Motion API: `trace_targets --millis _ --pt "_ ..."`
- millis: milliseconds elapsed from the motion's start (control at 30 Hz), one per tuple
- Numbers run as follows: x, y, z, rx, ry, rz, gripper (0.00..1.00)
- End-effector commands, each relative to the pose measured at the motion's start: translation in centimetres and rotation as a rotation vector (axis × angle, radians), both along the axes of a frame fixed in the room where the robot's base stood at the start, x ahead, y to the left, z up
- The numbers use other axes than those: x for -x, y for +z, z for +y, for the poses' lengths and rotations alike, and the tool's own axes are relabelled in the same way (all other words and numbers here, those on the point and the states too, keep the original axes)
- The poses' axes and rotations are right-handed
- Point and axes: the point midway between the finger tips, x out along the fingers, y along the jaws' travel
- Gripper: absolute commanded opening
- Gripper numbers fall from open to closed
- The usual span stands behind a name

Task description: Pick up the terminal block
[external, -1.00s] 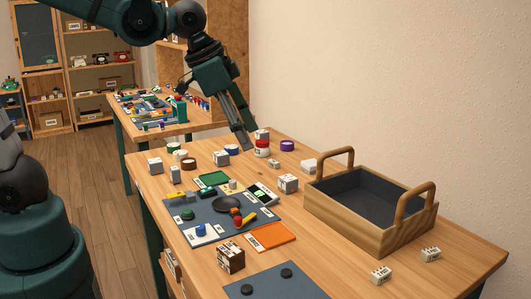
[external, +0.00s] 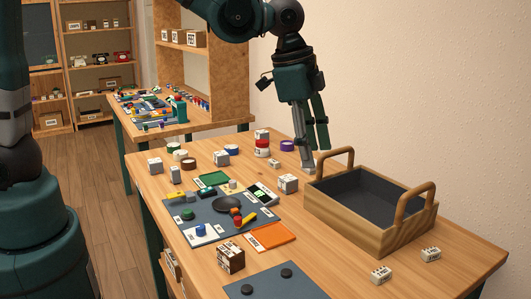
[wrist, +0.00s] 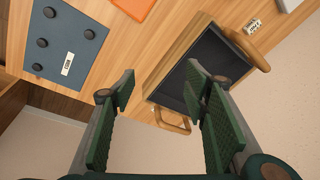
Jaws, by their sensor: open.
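Two small white blocks with dark openings, which look like terminal blocks, lie on the table at the front right: one (external: 380,275) nearer and one (external: 431,254) further right. In the wrist view one similar white block (wrist: 254,25) shows beside the tray. My gripper (external: 314,150) is open and points down near the tray's far left corner, well away from these blocks. In the wrist view its two fingers (wrist: 160,90) stand wide apart with nothing between them.
A wooden tray (external: 410,225) with two upright handles stands at the right. A white box (external: 288,183), an orange tray (external: 270,236) and a dark mat (external: 205,222) with small parts lie left of it. The wall is close behind. Bare table surrounds the front right blocks.

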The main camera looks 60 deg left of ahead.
Motion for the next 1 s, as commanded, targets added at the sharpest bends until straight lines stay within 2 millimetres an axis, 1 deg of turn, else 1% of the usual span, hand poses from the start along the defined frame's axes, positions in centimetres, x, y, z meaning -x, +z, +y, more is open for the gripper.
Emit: trace_targets --millis 33,100,433,733,1000 --pt "-0.5 0.0 -0.9 -0.006 -0.024 0.007 0.45" --pt "-1.1 -0.5 -2.1 -0.015 -0.056 0.016 0.45" --pt "-3.1 -3.0 -7.5 -0.056 -0.206 0.065 0.45" --pt "-4.3 -6.0 -12.5 -0.091 -0.344 0.109 0.45" --pt "-4.7 -9.1 -17.0 -0.121 -0.47 0.148 0.45"
